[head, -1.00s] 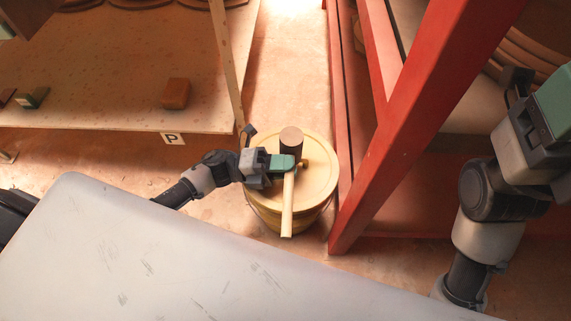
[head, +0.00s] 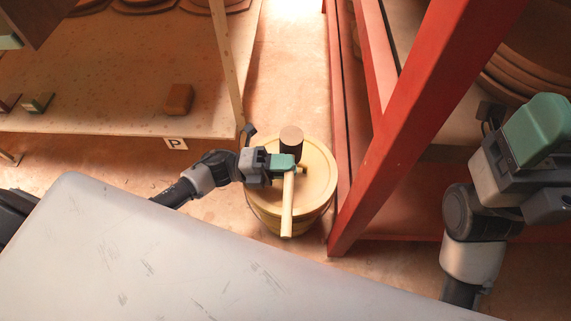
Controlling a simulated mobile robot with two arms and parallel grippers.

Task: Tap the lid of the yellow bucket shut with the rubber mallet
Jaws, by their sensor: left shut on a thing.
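The yellow bucket (head: 262,215) stands on the floor beside the red frame post, its round lid (head: 320,178) lying on top. From here I cannot tell whether the lid is fully seated. My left gripper (head: 290,164) is shut on the mallet over the lid. The mallet's dark cylindrical head (head: 291,139) is near the lid's far edge, and its pale handle (head: 287,208) points toward me past the near rim. I cannot tell if the head touches the lid. My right gripper (head: 540,130) is at the right edge, away from the bucket; its fingertips are not clear.
A red frame (head: 400,115) rises just right of the bucket. A pale table (head: 110,85) with a brown block (head: 179,99) and a "P" tag (head: 175,144) stands at the left. A scratched grey surface (head: 180,260) fills the foreground. Open floor lies behind the bucket.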

